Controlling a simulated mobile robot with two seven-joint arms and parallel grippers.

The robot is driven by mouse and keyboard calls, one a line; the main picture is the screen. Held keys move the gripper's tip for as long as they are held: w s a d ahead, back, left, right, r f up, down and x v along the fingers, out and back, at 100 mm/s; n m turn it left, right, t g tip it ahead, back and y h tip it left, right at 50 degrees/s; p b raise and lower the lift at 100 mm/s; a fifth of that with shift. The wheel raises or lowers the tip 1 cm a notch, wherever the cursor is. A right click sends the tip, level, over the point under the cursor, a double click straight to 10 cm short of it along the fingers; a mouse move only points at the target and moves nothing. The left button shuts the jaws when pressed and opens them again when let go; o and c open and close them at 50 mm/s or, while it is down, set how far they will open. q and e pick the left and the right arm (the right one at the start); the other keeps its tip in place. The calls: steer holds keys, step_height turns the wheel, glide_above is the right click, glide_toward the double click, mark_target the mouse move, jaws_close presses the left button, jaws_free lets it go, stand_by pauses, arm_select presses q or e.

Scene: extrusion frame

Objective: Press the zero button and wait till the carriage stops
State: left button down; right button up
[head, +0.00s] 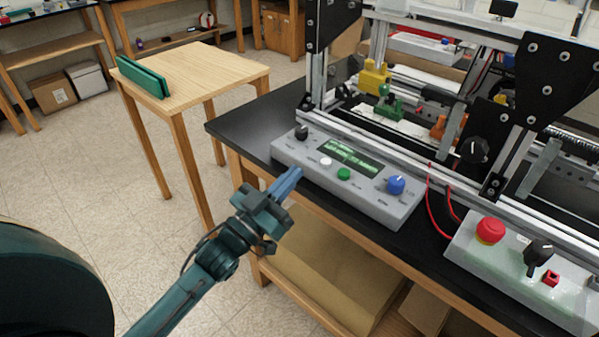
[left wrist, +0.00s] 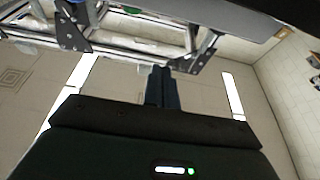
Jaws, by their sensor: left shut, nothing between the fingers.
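A grey control box (head: 379,208) sits at the front edge of the black bench top. It carries a lit green display (head: 350,156), a white button (head: 326,161), a green button (head: 344,174), a blue knob (head: 396,185) and a black knob (head: 301,132). The labels are too small to read, so I cannot tell which button is zero. My left gripper (head: 296,173) is shut and empty, its blue fingers at the box's near front side, left of the white button. The fingers also show in the left wrist view (left wrist: 161,72). I cannot tell whether they touch the box. My right gripper is not in view.
An extrusion frame machine with yellow (head: 374,78), green (head: 389,104) and orange (head: 438,128) parts stands behind the box. A second box with a red mushroom button (head: 490,230) is at the right. A wooden table (head: 202,77) stands left.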

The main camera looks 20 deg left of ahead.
mark_target(317, 171)
arm_select(q)
steer(key=p+x, duration=0.1)
steer(key=x, duration=0.8)
steer(key=shift+r, duration=0.15)
step_height(317, 171, down, 3)
steer(key=shift+s+f, duration=0.1)
steer(key=shift+f, duration=0.6)
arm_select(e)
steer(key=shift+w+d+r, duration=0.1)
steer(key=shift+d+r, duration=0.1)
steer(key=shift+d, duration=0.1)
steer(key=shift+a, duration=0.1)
